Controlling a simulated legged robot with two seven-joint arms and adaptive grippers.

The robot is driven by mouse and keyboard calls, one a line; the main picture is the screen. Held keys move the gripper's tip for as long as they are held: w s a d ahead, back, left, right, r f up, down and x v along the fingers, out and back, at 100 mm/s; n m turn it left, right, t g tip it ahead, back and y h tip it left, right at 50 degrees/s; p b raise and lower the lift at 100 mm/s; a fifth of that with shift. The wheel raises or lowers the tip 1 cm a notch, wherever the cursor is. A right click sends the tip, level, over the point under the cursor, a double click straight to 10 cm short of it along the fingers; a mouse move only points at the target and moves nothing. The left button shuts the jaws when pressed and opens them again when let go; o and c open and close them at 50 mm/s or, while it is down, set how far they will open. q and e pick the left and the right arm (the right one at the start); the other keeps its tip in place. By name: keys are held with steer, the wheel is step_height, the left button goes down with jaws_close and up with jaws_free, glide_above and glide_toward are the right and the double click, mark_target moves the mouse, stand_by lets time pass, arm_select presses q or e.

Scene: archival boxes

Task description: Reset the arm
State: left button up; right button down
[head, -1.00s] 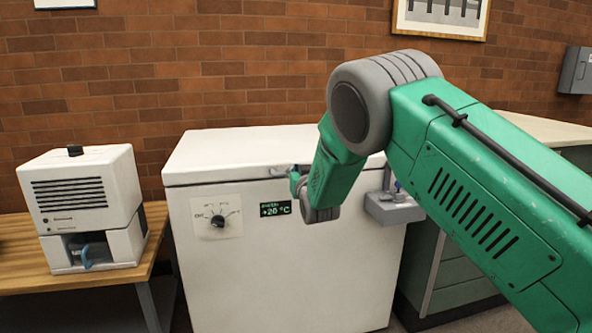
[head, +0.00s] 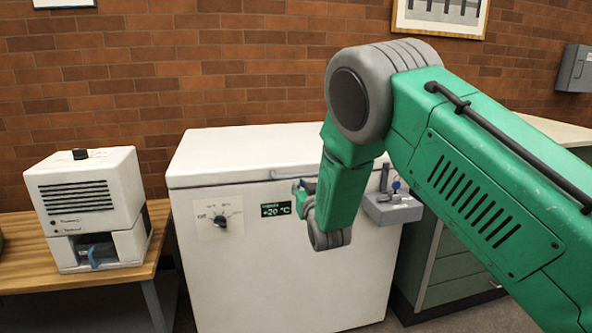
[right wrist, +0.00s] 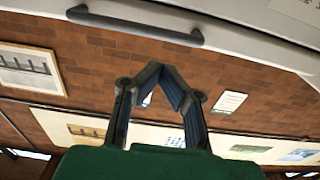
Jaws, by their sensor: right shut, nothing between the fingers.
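My right arm comes in from the right in the head view, its green forearm hanging in front of the white chest freezer (head: 275,285). My right gripper (head: 302,190) is partly hidden behind the forearm, close in view to the freezer's front handle (head: 285,173). In the right wrist view the two dark fingers (right wrist: 162,75) meet at their tips, with nothing between them. The grey freezer handle (right wrist: 135,26) appears above the fingers there, apart from them. My left gripper is not in view.
A white boxy device (head: 90,205) stands on a wooden table (head: 25,268) at left. A grey lock box with a blue key (head: 393,207) sits on the freezer's right front. A green cabinet (head: 455,268) stands at right. The brick wall is behind.

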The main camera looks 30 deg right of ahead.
steer(key=s+a+f+n+g+y+p, duration=0.35)
steer(key=s+f+g, duration=0.55)
steer(key=s+f, duration=1.4)
steer(key=s+a+f+g+p, duration=0.1)
steer(key=s+a+g, duration=0.2)
steer(key=s, duration=1)
steer(key=s+a+f+g+p, duration=0.1)
steer(key=s+g, duration=0.4)
steer(key=s, duration=0.9)
steer(key=shift+a+y+p, duration=0.45)
steer(key=shift+a+p, duration=0.3)
steer(key=shift+a, duration=0.35)
steer(key=shift+f, duration=0.1)
